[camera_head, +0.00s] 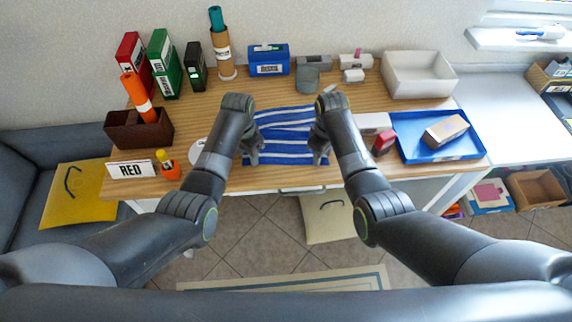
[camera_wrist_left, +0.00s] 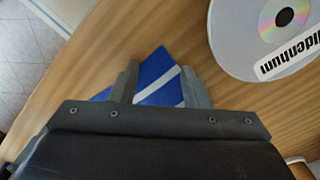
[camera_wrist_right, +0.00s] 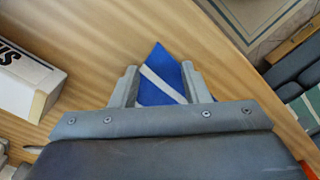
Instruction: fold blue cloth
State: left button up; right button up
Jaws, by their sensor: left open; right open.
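The blue cloth (camera_head: 284,136) with white stripes lies flat on the wooden table, between my two grippers in the head view. My left gripper (camera_head: 254,158) is at the cloth's near left corner. In the left wrist view a corner of the cloth (camera_wrist_left: 160,80) shows between its open fingers (camera_wrist_left: 160,82). My right gripper (camera_head: 319,158) is at the near right corner. In the right wrist view a cloth corner (camera_wrist_right: 162,78) shows between its open fingers (camera_wrist_right: 160,86). I cannot tell whether the fingers touch the cloth. My forearms hide its side edges.
A white disc (camera_wrist_left: 265,35) lies beside my left gripper. A white box (camera_wrist_right: 25,80) stands right of my right arm, near a blue tray (camera_head: 440,152). Folders, tubes and boxes line the back.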

pick_arm(q)
jog(key=shift+f, duration=0.25)
pick_arm(e)
jog(key=shift+f, duration=0.25)
pick_arm(q)
jog(key=shift+r, duration=0.1)
pick_arm(e)
jog(key=shift+r, duration=0.1)
pick_arm(q)
jog(key=shift+c, duration=0.4)
pick_arm(e)
jog(key=shift+s, duration=0.1)
jog(key=shift+c, duration=0.4)
pick_arm(q)
grip_shut()
pick_arm(e)
grip_shut()
pick_arm(q)
jog(key=shift+a+r, duration=0.1)
pick_arm(e)
jog(key=shift+d+r, duration=0.1)
